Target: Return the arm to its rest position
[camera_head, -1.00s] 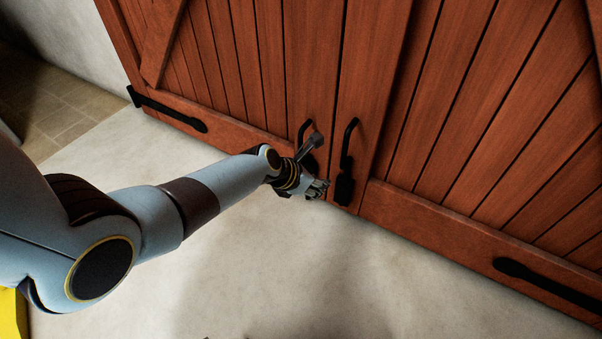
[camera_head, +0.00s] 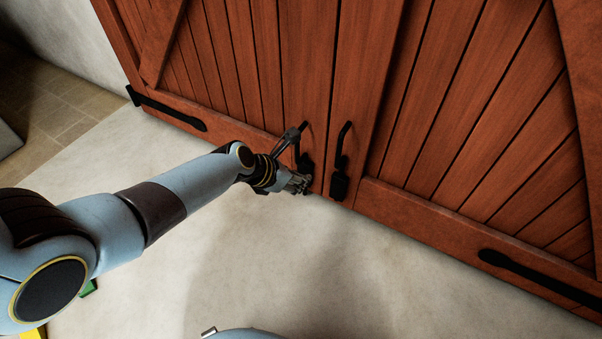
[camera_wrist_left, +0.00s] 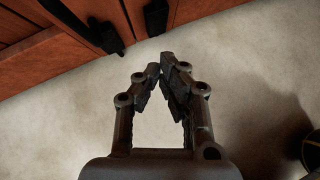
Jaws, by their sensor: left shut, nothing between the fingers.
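My left arm (camera_head: 190,190) reaches in from the left in the head view. Its gripper (camera_head: 301,183) is in front of the wooden double doors, close to the lower end of the left door's black handle. In the left wrist view the gripper (camera_wrist_left: 160,70) has its fingertips together with nothing between them. Pale floor shows beneath it. A small blue-grey part of my own body shows at the bottom edge of the head view. My right gripper cannot be seen.
The red-brown doors (camera_head: 470,120) are shut. Their black handles, left (camera_head: 303,148) and right (camera_head: 341,165), stand out from the wood. Black hinges (camera_head: 540,275) run along the bottom. Pale floor (camera_head: 290,260) in front of the doors is clear.

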